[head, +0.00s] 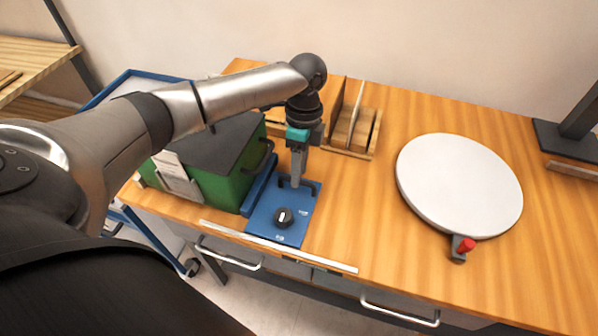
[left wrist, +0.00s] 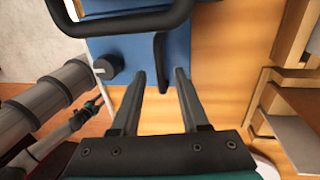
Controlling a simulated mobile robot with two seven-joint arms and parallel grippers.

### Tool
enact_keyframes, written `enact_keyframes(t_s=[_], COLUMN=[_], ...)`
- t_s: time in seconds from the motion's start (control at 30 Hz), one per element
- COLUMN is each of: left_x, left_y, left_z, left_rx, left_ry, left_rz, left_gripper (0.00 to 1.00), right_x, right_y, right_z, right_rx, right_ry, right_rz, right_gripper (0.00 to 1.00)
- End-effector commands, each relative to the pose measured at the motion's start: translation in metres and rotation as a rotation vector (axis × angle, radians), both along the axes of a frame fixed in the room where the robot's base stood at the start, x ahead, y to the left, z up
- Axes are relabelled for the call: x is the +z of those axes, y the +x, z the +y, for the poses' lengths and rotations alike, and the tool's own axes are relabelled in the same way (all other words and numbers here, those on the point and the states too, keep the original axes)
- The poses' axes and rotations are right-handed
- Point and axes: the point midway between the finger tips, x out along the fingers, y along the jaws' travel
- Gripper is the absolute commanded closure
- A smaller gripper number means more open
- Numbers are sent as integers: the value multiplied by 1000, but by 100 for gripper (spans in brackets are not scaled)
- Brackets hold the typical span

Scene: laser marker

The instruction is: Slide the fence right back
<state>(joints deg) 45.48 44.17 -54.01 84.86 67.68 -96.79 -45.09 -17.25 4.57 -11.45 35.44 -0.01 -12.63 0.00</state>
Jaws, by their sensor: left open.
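The blue panel (head: 273,229) lies in front of the green box and carries a black knob (head: 283,217) and a dark handle (head: 312,187). My left gripper (head: 295,183) points down over the back of this panel. In the left wrist view its open fingers (left wrist: 160,74) sit to either side of a short dark upright piece (left wrist: 160,50) at the blue panel's edge. I cannot tell whether they touch it. I cannot tell for sure which part is the fence.
The green box (head: 222,183) with a dark lid stands left of the panel. A wooden rack (head: 362,140) stands behind. A round grey plate (head: 460,185) with a red-knobbed clamp (head: 464,246) lies to the right. Bare table lies between panel and plate.

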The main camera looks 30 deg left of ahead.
Motion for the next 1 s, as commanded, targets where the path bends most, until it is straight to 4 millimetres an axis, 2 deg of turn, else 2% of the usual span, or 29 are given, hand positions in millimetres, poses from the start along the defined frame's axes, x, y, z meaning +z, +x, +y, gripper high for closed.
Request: enact_keyframes(t_s=[0.1, 0.4, 0.8, 1.0], left_x=[-7, -8, -7, -7], left_y=[-1, -2, -1, -2], left_z=[0, -1, -1, -1], left_rx=[-1, -1, 0, 0], left_ry=[0, 0, 0, 0], left_rz=[0, 0, 0, 0], left_gripper=[55, 56, 100, 100], right_x=[-1, -1, -1, -1], right_y=[1, 2, 2, 2], right_z=[0, 0, 0, 0], right_rx=[0, 0, 0, 0], right_ry=[0, 1, 1, 1], right_rz=[-2, -3, -4, -5], right_gripper=[50, 50, 50, 50])
